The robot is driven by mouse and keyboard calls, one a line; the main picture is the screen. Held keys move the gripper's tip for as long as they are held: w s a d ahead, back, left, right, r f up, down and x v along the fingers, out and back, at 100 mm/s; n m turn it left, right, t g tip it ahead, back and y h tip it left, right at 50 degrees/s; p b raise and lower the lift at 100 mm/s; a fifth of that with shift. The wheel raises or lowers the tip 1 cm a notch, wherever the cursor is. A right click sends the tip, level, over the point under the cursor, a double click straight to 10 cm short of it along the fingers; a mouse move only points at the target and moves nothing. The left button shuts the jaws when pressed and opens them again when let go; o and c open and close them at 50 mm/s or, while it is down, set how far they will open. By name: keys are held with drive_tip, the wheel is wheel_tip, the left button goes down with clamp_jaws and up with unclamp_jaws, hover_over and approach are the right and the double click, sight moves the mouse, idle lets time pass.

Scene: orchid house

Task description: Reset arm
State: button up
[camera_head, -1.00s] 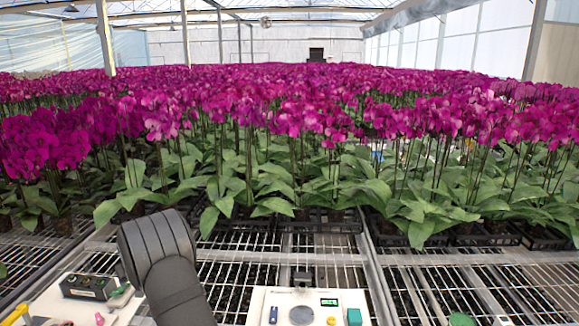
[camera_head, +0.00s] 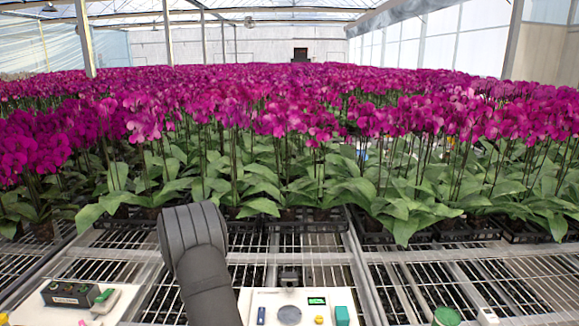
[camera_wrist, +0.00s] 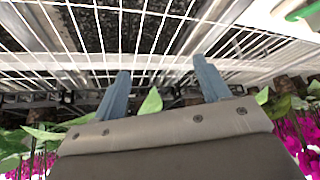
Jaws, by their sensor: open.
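My gripper (camera_wrist: 161,70) shows in the wrist view with its two blue-grey fingers wide apart and nothing between them. White wire mesh lies beyond the fingertips, and leaves and magenta flowers show along the lower edges of that view. In the head view my dark grey arm rises at the lower middle-left, in front of the wire bench (camera_head: 130,271). The gripper itself cannot be made out there.
A black box with buttons (camera_head: 70,293) is at lower left. A green round object (camera_head: 447,316) lies at lower right. Potted magenta orchids (camera_head: 290,120) fill the bench behind. Some mesh between is bare.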

drive_tip(key=w+d+m+h, duration=0.1)
drive_tip(key=w+d+m, duration=0.1)
drive_tip(key=d, duration=0.8)
drive_tip(key=w+d+m+h, duration=0.1)
drive_tip(key=w+d, duration=0.4)
drive_tip(key=d, duration=0.6)
drive_tip(key=shift+w+d+m+t, duration=0.3)
drive_tip(key=shift+m+t, duration=0.1)
drive_tip(key=shift+m, duration=0.2)
drive_tip(key=shift+f, duration=0.1)
